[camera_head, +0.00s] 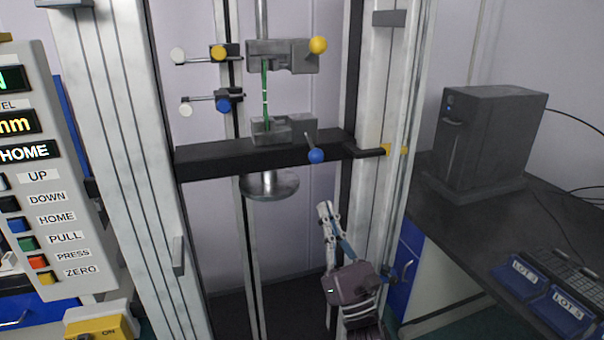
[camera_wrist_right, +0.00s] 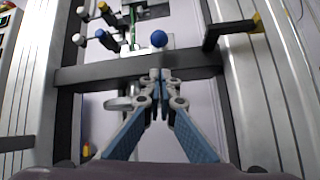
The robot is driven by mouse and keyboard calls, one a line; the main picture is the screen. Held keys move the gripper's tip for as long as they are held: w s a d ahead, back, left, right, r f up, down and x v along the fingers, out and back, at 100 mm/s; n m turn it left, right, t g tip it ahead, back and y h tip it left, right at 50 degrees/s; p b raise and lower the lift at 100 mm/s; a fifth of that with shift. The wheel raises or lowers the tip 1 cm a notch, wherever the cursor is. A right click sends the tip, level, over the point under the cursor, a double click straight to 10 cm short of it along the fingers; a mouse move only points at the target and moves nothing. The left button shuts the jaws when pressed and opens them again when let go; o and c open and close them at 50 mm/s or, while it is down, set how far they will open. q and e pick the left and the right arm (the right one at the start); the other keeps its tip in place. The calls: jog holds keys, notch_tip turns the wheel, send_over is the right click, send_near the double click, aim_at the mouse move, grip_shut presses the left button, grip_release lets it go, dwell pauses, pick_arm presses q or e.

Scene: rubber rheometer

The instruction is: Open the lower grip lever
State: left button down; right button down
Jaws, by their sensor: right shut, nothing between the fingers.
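The lower grip (camera_head: 270,130) sits on the black crossbeam (camera_head: 250,156) of the test frame. Its lever ends in a blue ball (camera_head: 316,155) that hangs in front of the beam at its right part. The ball also shows in the right wrist view (camera_wrist_right: 159,39), straight beyond the fingertips. A green specimen (camera_head: 265,92) stands between the lower grip and the upper grip (camera_head: 283,55), whose lever has a yellow ball (camera_head: 318,45). My right gripper (camera_head: 325,207) is shut and empty, below the blue ball and apart from it. My left gripper is not in view.
A black arm with a yellow end (camera_head: 372,151) juts from the right column. Two clamp rods with knobs (camera_head: 205,103) are at the left. A button panel (camera_head: 45,190) stands far left. A dark computer (camera_head: 488,140) and blue lot trays (camera_head: 550,295) are on the right table.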

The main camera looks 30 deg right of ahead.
aim_at(312, 146)
jog(key=shift+s+r+n+y, duration=0.1)
jog(key=shift+r+n+y, duration=0.2)
jog(key=shift+p+x, duration=2.8)
jog(key=shift+x, duration=2.2)
jog(key=shift+r, duration=0.1)
